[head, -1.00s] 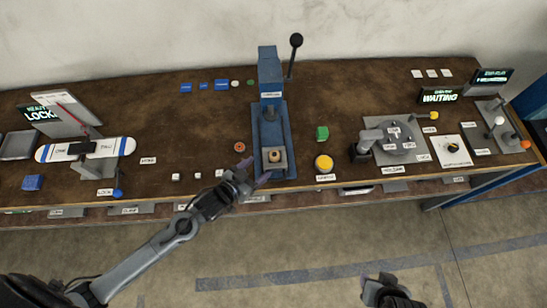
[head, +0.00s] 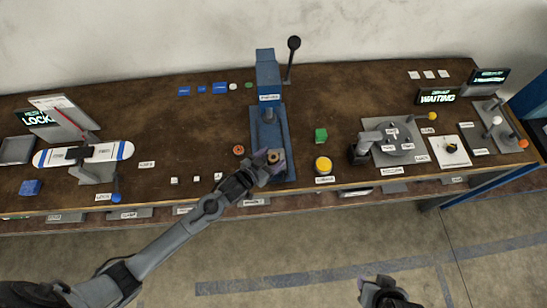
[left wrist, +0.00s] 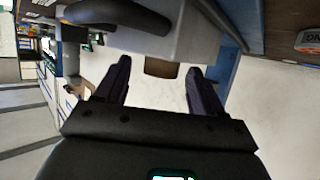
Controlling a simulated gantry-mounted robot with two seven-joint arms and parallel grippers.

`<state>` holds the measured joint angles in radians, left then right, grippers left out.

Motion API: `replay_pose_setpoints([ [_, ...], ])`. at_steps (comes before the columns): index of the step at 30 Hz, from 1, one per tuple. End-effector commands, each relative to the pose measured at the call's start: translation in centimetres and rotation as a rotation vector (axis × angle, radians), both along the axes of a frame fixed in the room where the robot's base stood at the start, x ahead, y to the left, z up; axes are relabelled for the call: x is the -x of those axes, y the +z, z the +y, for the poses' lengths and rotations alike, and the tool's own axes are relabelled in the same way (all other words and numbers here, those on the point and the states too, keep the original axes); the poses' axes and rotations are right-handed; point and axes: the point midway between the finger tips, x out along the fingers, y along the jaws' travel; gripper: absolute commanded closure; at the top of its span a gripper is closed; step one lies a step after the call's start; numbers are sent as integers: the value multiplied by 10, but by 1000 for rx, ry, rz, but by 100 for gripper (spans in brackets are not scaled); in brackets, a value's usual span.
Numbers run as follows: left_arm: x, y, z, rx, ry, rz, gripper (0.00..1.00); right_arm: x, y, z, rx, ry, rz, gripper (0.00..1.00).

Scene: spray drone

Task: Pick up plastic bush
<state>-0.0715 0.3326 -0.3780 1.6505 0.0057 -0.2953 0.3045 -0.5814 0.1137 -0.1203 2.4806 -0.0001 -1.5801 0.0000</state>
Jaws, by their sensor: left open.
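A small tan piece with a dark hole, which looks like the plastic bush (head: 273,156), sits at the base of the blue press (head: 267,78). My left gripper (head: 270,164) is open, with its fingers around this piece. In the left wrist view the two dark fingers (left wrist: 160,76) stand apart, and a brownish block (left wrist: 160,68) shows between their tips, under a grey part of the press. Whether the fingers touch it I cannot tell. My right gripper (head: 385,292) is low in the head view, away from the table; its fingers are unclear.
An orange-red ring (head: 239,150) lies just left of the press. The press lever (head: 292,55) rises behind. Small white cubes (head: 196,178) lie left of my left gripper.

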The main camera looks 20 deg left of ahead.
Motion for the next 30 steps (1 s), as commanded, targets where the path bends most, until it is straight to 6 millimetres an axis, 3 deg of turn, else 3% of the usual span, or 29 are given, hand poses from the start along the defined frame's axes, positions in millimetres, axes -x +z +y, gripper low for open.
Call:
replay_pose_setpoints([
  [6,0,0,0,0,0,0,33,0,0,-1,5,4,0,57],
  [18,0,0,0,0,0,0,91,0,0,-3,11,7,-1,57],
  [30,0,7,0,-1,0,-1,91,0,1,-1,4,2,-1,57],
])
